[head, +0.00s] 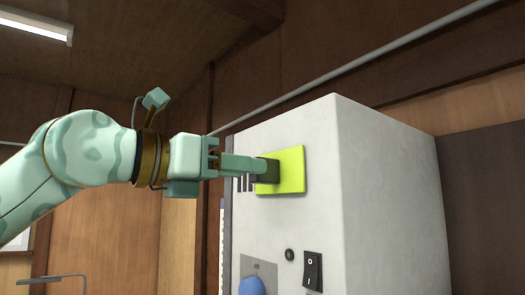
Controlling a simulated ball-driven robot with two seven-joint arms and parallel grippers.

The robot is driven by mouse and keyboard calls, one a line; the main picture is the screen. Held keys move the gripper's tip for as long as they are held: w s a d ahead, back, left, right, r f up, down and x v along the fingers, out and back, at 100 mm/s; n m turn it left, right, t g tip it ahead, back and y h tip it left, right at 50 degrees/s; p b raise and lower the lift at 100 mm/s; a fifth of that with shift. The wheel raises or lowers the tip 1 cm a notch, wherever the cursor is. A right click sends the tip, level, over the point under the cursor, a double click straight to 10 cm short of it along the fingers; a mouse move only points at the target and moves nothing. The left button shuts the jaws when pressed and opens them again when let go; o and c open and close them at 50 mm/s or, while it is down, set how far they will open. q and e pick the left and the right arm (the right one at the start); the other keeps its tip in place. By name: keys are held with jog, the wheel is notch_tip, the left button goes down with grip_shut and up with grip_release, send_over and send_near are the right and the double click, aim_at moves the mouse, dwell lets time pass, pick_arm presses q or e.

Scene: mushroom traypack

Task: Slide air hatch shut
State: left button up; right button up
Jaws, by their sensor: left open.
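The air hatch is a lime-green plate (291,172) on the front of a white cabinet. Dark vertical vent slots (243,184) show uncovered just left of the plate. My left gripper (265,169) reaches in from the left, and its fingertips are at the plate's left part, in front of the slots. A dark block at the fingertips overlaps the plate; I cannot tell if it is a finger pad or a grip on the hatch. The jaws are open, seen nearly edge-on, and contact with the plate is unclear. My right gripper is not in view.
The white cabinet (390,190) fills the right. Below the hatch are a black rocker switch (313,271), a small round dark knob (289,254) and a blue dome (251,286) on a grey plate. A grey pipe (400,44) runs along the wooden wall behind.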

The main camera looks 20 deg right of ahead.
pick_arm(q)
jog(key=p+x, duration=0.1)
jog(key=x, duration=0.2)
jog(key=shift+w+d+p, duration=0.3)
jog(key=shift+w+p, duration=0.05)
jog(key=shift+w+d, duration=0.1)
jog(key=shift+d, duration=0.3)
